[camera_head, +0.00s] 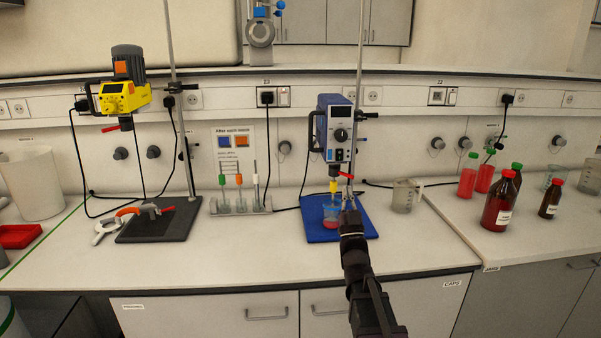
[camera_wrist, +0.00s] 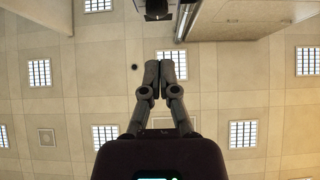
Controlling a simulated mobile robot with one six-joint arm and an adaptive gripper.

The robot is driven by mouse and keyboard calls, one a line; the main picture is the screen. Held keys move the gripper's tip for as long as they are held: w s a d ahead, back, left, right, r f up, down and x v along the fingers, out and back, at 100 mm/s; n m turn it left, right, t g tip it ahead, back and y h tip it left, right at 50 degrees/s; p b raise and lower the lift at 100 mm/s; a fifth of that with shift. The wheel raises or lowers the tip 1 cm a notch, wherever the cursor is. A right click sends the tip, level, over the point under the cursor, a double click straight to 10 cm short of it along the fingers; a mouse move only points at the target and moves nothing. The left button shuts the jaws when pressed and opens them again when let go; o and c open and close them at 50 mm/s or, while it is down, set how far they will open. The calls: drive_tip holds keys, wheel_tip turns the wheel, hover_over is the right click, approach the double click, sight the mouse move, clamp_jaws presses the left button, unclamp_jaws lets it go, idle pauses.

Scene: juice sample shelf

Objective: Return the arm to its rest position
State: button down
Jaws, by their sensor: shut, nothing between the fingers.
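My gripper (camera_head: 349,200) is in front of the blue stirrer stand, its tip at the right of a small beaker with pink liquid (camera_head: 331,220) in the head view. I cannot tell whether it touches the beaker. My arm reaches up to it from the bottom edge. In the wrist view the two fingers of my gripper (camera_wrist: 166,68) are closed together with nothing between them. Behind them is the ceiling with square lights.
The blue stirrer (camera_head: 336,128) hangs over its blue base plate (camera_head: 318,236). A clear beaker (camera_head: 405,196) stands to the right, with red bottles (camera_head: 500,202) farther right. A yellow stirrer (camera_head: 124,96) and a tool rack (camera_head: 240,208) are left. The front counter is mostly clear.

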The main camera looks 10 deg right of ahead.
drive_tip(key=a+f+g+p, duration=0.1)
drive_tip(key=f+g, duration=0.3)
drive_tip(key=f, duration=0.1)
drive_tip(key=a+f+g+p, duration=0.1)
drive_tip(key=f+g+p, duration=0.1)
drive_tip(key=f+g, duration=0.3)
drive_tip(key=a+f+g+p, duration=0.1)
drive_tip(key=f+g, duration=0.4)
drive_tip(key=f, duration=0.1)
drive_tip(key=shift+f, duration=0.25)
drive_tip(key=s+a+f+g+p, duration=0.2)
drive_tip(key=s+g, duration=0.4)
drive_tip(key=s, duration=0.4)
drive_tip(key=s+a+f+g+y+p, duration=0.1)
drive_tip(key=s+f+g, duration=0.4)
drive_tip(key=s, duration=0.6)
drive_tip(key=shift+a+f+n+g+p, duration=0.25)
drive_tip(key=shift+a+g+p, duration=0.3)
drive_tip(key=shift+g, duration=0.55)
